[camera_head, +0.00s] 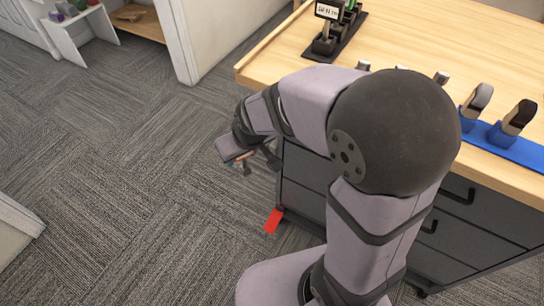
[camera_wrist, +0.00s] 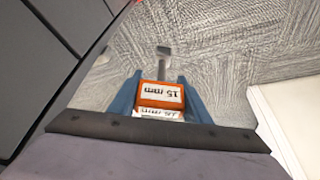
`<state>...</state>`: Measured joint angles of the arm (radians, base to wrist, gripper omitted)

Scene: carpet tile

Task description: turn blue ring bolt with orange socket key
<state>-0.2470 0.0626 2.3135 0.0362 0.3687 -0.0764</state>
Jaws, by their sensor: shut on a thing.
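My gripper (camera_wrist: 160,98) is shut on the orange socket key. The key's orange block (camera_wrist: 161,95) sits between the two blue fingers in the wrist view and carries a "15 mm" label. Its grey shank (camera_wrist: 163,62) points away from my gripper. In the head view my gripper (camera_head: 245,163) hangs over the carpet, left of the bench front, and a bit of the orange key (camera_head: 244,157) shows. I cannot make out the blue ring bolt in either view; my arm hides part of the bench.
A wooden-topped bench (camera_head: 290,45) with dark drawers stands on the right. A black rack (camera_head: 338,38) with a small display is at its back, and a blue holder (camera_head: 516,148) with upright tools at the right. A red piece (camera_head: 273,220) lies by the bench foot. Open carpet (camera_head: 120,180) is left.

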